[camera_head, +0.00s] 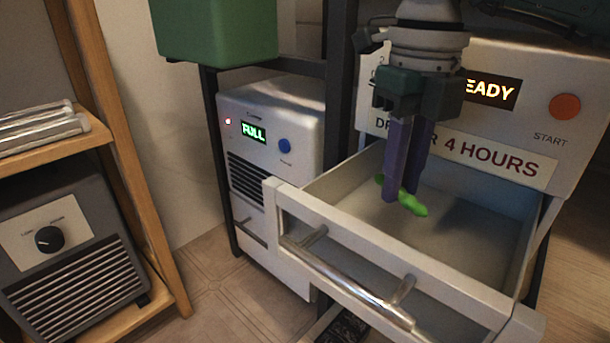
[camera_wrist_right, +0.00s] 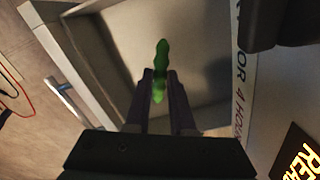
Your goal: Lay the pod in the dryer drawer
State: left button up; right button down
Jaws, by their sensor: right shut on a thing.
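The green pod (camera_head: 417,208) is between the purple fingers of my right gripper (camera_head: 402,196), which is shut on it. The gripper points down into the open dryer drawer (camera_head: 345,243), with the pod inside the drawer's outline. In the right wrist view the pod (camera_wrist_right: 161,62) sticks out past the fingertips (camera_wrist_right: 159,88), over the drawer's pale floor (camera_wrist_right: 200,75). I cannot tell whether the pod touches the floor. The dryer (camera_head: 570,150) has a display partly hidden by my arm, reading "EADY". My left gripper is not in view.
A white unit (camera_head: 305,130) with a "FULL" display stands left of the drawer. A green container (camera_head: 215,30) is above it. A wooden shelf (camera_head: 130,150) with a grey heater-like box (camera_head: 70,235) stands at far left. The drawer's front wall and handle (camera_head: 350,280) stick out toward me.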

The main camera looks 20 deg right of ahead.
notch_tip(320, 180, down, 6)
jog(key=b, duration=0.3)
jog(key=shift+f, duration=0.25)
jog(key=shift+r, duration=0.1)
jog(key=c, duration=0.8)
grip_release()
jog(key=shift+f, duration=0.2)
jog(key=shift+o, duration=0.2)
jog(key=shift+r, duration=0.1)
notch_tip(320, 180, up, 12)
jog(key=p, duration=0.6)
jog(key=shift+r, duration=0.1)
